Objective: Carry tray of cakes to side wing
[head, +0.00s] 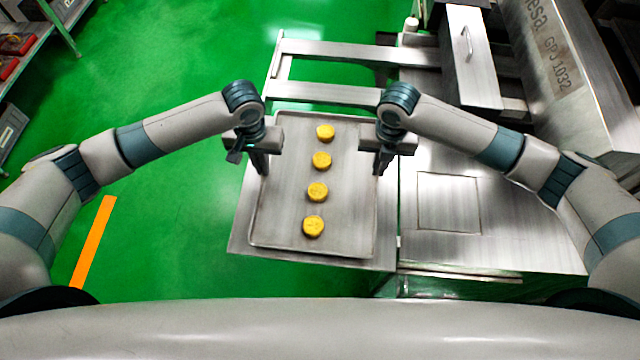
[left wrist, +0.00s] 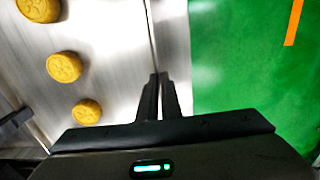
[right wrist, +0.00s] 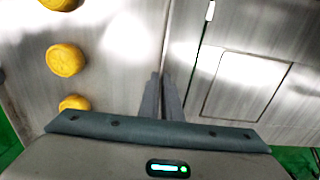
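The metal tray (head: 345,237) carries a single row of several round yellow cakes (head: 317,192). It lies over the flat steel side wing (head: 240,235) at the machine's left; I cannot tell whether it touches it. My left gripper (head: 262,172) is at the tray's left edge, its fingers close together around the rim in the left wrist view (left wrist: 161,78). My right gripper (head: 379,172) is at the right edge, fingers likewise closed around the rim in the right wrist view (right wrist: 163,78). The cakes also show in both wrist views (left wrist: 64,67) (right wrist: 65,60).
The steel machine body (head: 570,70) stands at the right, with a flat metal deck (head: 450,200) beside the tray. Open frame bars (head: 330,93) lie beyond the tray. A shelf (head: 25,45) stands at the far left. Green floor (head: 165,235) is clear on the left.

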